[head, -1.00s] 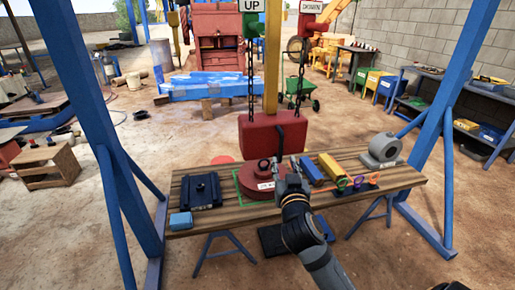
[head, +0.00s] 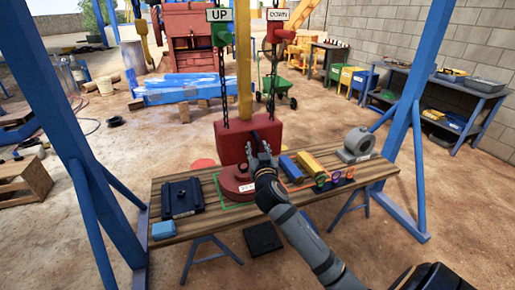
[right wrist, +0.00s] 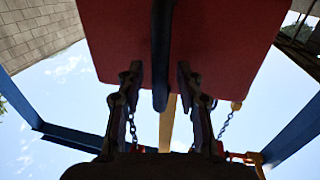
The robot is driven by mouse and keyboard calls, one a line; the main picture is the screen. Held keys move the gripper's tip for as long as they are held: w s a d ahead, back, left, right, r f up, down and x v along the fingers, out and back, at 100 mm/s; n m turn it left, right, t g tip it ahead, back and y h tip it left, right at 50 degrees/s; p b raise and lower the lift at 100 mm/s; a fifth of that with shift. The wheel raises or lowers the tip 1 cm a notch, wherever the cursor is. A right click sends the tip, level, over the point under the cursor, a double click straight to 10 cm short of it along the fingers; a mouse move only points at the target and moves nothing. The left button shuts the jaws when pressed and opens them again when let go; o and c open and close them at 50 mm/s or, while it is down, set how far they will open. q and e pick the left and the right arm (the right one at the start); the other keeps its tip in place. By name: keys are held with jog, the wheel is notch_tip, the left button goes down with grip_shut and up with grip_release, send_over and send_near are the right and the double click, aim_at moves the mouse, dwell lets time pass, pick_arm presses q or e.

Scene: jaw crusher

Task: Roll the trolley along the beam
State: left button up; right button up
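A red block (head: 233,139) hangs above the wooden table in the head view, beside two chains tagged UP (head: 218,15) and DOWN (head: 278,14). A black upright strip, like a handle, is on its front; it shows in the right wrist view (right wrist: 162,55). My right gripper (head: 262,150) is at the block's front. In the right wrist view its two fingers (right wrist: 158,85) stand apart on either side of the strip, with gaps visible. I cannot identify a trolley or its overhead beam in the head view. My left gripper is out of view.
On the table (head: 285,208) are a red round base (head: 235,182) in a green outline, a black plate (head: 182,198), a light blue block (head: 163,230), yellow and blue bars (head: 312,163) and a grey ring-shaped part (head: 357,143). Blue posts (head: 420,110) stand at both ends.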

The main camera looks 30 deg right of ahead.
grip_shut()
jog(key=shift+f, duration=0.1)
dwell(0.4)
